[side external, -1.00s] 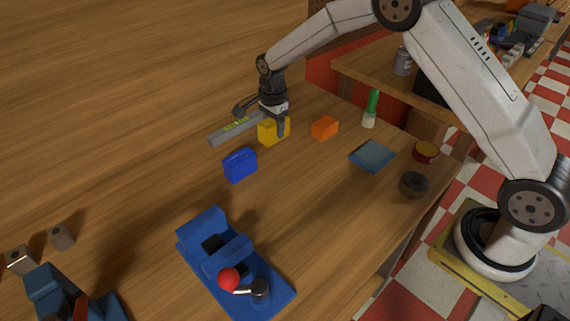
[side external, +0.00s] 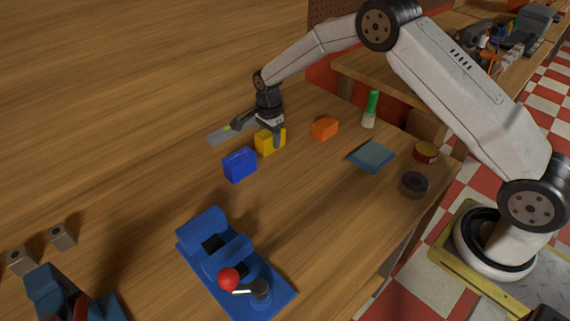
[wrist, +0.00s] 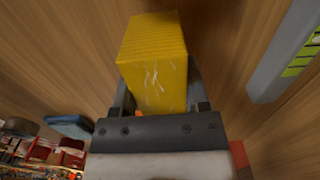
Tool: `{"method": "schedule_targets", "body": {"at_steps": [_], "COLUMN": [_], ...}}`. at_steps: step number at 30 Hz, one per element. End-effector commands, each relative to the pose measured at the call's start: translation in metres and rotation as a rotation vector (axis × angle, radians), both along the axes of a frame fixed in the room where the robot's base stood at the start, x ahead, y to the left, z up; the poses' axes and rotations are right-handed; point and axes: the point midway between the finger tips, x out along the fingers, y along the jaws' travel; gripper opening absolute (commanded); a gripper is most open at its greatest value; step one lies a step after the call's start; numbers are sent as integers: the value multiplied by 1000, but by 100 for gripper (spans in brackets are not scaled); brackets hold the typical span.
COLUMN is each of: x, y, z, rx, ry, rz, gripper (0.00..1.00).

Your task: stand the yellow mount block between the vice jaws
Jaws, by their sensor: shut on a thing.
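The yellow mount block (side external: 268,142) is in my gripper (side external: 275,138), near the back of the wooden bench. In the wrist view the block (wrist: 155,62) sits between the two fingers of my gripper (wrist: 158,95), which are shut on it. Whether its underside touches the bench is hard to tell. The blue vice (side external: 240,262) with a red-knobbed handle (side external: 229,279) stands toward the front of the bench, well apart from the block. A gap shows between its jaws (side external: 217,241).
A blue block (side external: 239,164) stands close in front of the yellow one. An orange block (side external: 325,128) and a blue-grey pad (side external: 372,156) lie to the right. A grey level-like bar (side external: 219,136) lies behind, partly hidden by my gripper. Bare bench lies between the blue block and vice.

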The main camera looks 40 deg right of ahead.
Motion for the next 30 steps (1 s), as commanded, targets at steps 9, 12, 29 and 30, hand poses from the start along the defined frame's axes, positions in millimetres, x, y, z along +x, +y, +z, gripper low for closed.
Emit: {"method": "schedule_targets", "body": {"at_steps": [9, 12, 29, 30], "x": [0, 0, 0, 0], "y": [0, 0, 0, 0], "z": [-2, -4, 1, 4], "rx": [0, 0, 0, 0], "ry": [-1, -1, -1, -1], "rz": [0, 0, 0, 0], "gripper": [0, 62, 94, 94]}}
